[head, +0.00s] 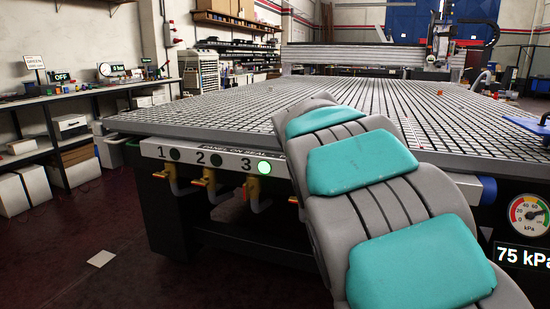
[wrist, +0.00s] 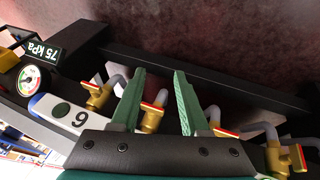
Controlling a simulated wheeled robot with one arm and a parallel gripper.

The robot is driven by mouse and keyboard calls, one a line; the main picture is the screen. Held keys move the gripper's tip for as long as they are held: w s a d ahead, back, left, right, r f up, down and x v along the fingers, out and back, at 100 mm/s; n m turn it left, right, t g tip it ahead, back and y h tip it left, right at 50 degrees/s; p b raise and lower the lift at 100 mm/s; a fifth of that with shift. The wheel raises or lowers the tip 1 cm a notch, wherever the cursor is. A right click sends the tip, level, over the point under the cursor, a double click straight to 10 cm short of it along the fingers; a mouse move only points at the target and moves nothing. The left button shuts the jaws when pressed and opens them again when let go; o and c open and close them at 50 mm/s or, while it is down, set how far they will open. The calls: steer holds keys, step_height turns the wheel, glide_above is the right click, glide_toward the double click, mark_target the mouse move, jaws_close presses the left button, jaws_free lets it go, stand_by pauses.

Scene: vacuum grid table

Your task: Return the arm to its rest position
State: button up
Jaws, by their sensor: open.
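My gripper (wrist: 160,72) shows in the wrist view with its two green fingers spread apart and nothing held. A yellow valve (wrist: 152,115) with a red-edged handle shows between the fingers, beyond them; I cannot tell the distance. In the head view my grey and teal arm reaches from the lower right to the table's front edge. It hides part of the front panel, and my gripper is hidden there.
The grid table (head: 240,108) fills the middle. Its front panel (head: 150,150) has lamps, with lamp 3 (head: 264,167) lit, and valves (head: 205,181) below. A gauge (head: 528,215) reads 75 kPa at right. A shelf bench (head: 60,97) stands left. Floor at front left is mostly clear.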

steer(key=s+f+n+g+y, duration=0.1)
steer(key=s+f, duration=0.3)
steer(key=s, duration=0.8)
steer(key=s+f+n+g+y, duration=0.1)
steer(key=s+f, duration=0.3)
steer(key=s, duration=0.8)
steer(key=s+f+n+g+y, duration=0.1)
steer(key=s+f, duration=0.4)
steer(key=s, duration=0.8)
steer(key=shift+a+n+g+y, duration=0.3)
steer(key=shift+a+g+y, duration=0.05)
steer(key=shift+g+y, duration=0.45)
steer(key=shift+s, duration=0.1)
